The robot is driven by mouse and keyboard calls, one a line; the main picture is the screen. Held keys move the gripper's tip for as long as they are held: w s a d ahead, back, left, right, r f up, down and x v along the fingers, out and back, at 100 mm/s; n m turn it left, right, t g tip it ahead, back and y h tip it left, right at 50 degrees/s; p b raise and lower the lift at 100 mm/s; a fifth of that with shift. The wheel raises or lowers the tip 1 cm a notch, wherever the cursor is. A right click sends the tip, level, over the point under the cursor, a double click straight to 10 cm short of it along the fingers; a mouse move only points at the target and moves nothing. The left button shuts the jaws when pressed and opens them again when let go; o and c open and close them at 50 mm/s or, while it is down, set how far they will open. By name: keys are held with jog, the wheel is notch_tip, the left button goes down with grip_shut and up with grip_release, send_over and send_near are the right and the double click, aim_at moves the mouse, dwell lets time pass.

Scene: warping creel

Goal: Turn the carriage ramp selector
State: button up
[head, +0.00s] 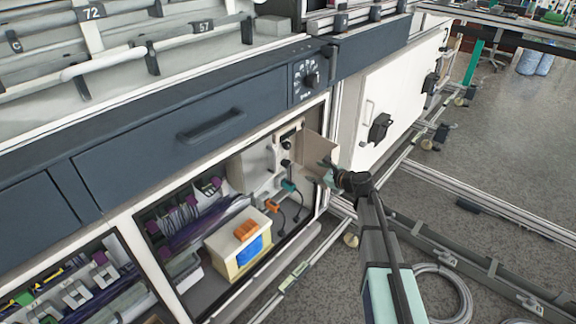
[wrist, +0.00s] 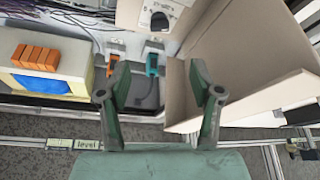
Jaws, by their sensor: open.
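A black rotary knob (head: 311,80) with white markings around it sits on the dark front panel, right of the drawer. A second dark knob (wrist: 160,21) is on a pale plate at the top of the wrist view, inside the open compartment. I cannot read which one is labelled as the carriage ramp selector. My gripper (head: 327,171) is open and empty at the compartment's right side, by the open beige door (head: 318,153). In the wrist view its fingers (wrist: 158,80) stand apart, below the knob and touching nothing that I can make out.
Inside the compartment, orange (wrist: 151,64) and teal (head: 289,186) plugs hang with cables. A cream box (head: 224,258) with orange blocks (wrist: 36,57) stands left. The drawer (head: 200,125) is above. A white cabinet (head: 395,90), floor rails and a coiled hose (head: 462,291) lie right.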

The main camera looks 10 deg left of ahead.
aim_at(287, 163)
jog(key=x, duration=1.7)
jog(key=shift+s, duration=0.1)
jog(key=c, duration=1.1)
